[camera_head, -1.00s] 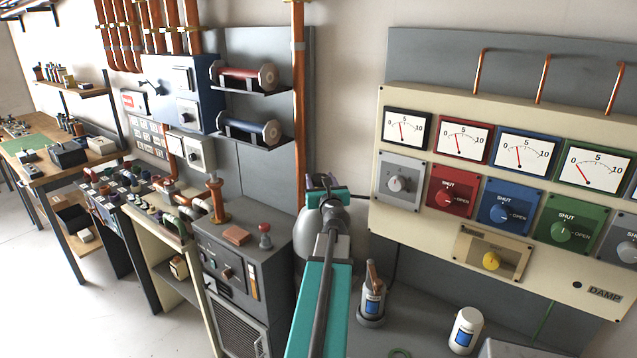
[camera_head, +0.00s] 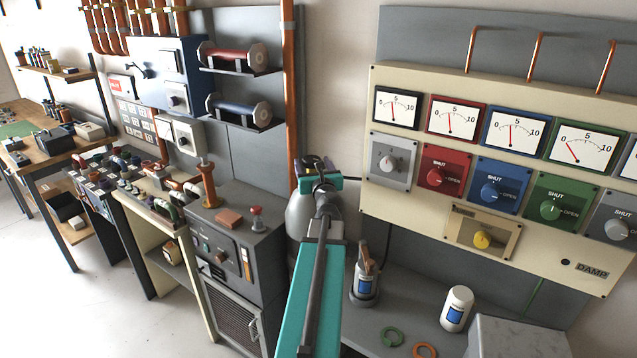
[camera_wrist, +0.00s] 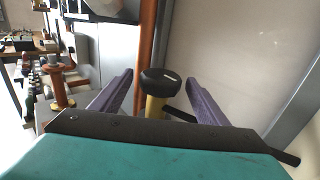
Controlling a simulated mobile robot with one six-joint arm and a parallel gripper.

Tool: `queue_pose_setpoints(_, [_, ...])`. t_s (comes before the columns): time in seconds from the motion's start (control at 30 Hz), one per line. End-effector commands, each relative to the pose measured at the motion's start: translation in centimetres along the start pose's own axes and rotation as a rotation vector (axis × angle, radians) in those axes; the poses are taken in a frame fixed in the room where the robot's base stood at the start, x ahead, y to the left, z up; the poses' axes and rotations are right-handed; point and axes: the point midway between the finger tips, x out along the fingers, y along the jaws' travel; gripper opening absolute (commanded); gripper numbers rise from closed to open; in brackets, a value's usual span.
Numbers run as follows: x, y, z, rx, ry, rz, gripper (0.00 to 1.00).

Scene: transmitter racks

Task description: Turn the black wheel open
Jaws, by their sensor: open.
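The black wheel (camera_wrist: 158,80) is a small round knob with a light mark on its top, on a brass-coloured valve stem (camera_wrist: 155,106). In the wrist view it stands between the two purple fingers of my gripper (camera_wrist: 161,77), with a gap on each side. My gripper is open and does not appear to touch the wheel. In the head view the wheel (camera_head: 313,161) shows just above my gripper (camera_head: 318,180), over a grey cylinder (camera_head: 300,215). My arm hides part of the cylinder and the valve.
A copper pipe (camera_head: 291,90) rises close behind the wheel. A beige panel (camera_head: 375,203) with gauges and knobs stands to the right. A grey cabinet (camera_head: 243,285) is to the left.

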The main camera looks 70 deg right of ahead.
Motion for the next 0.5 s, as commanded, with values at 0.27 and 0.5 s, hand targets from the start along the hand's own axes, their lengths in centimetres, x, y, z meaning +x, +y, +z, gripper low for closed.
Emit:
queue_pose_setpoints(0.27, [-2.9,0.1,-0.1,0.0,-0.001,-0.001,0.68])
queue_pose_setpoints(0.5, [-4.1,0.1,-0.3,-0.001,-0.002,0.003,0.68])
